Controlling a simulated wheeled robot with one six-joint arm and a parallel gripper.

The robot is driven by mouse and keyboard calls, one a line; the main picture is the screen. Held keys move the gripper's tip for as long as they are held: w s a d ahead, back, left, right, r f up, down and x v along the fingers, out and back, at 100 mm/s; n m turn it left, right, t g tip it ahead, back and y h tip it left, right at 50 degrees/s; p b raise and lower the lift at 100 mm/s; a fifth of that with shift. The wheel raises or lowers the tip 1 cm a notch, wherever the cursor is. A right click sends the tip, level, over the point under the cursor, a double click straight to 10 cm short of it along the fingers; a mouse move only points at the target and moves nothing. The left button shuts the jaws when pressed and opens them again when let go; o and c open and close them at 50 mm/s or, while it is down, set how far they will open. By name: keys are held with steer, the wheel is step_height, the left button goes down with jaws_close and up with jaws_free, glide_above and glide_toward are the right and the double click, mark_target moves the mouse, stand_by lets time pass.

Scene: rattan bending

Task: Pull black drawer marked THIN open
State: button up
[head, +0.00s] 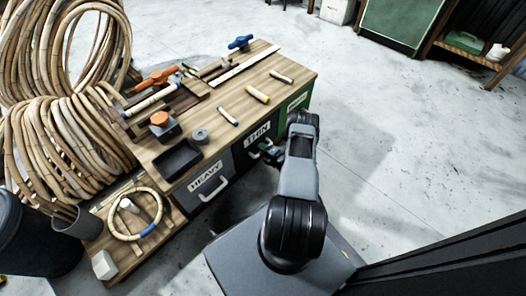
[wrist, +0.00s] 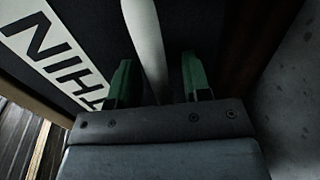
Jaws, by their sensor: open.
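The black drawer marked THIN (head: 241,149) is in the front of the wooden workbench, between the HEAVY drawer and a green drawer. It looks closed. Its white label (wrist: 50,45) shows large in the wrist view. My gripper (wrist: 155,80) is open, with green fingertips on either side of the drawer's pale handle bar (wrist: 146,45). I cannot tell whether the fingers touch the bar. In the head view my gripper (head: 268,152) is at the THIN drawer's front, and my arm partly hides that area.
The dark HEAVY drawer (head: 207,187) with a white handle is to the left, and a green drawer (head: 297,101) to the right. The benchtop (head: 235,97) holds tools, short rods and a black tray (head: 178,159). Rattan coils (head: 62,145) stand at left. Floor (head: 385,140) to the right is clear.

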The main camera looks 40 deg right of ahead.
jaws_close()
stand_by(0.3)
steer(key=shift+s, duration=0.1)
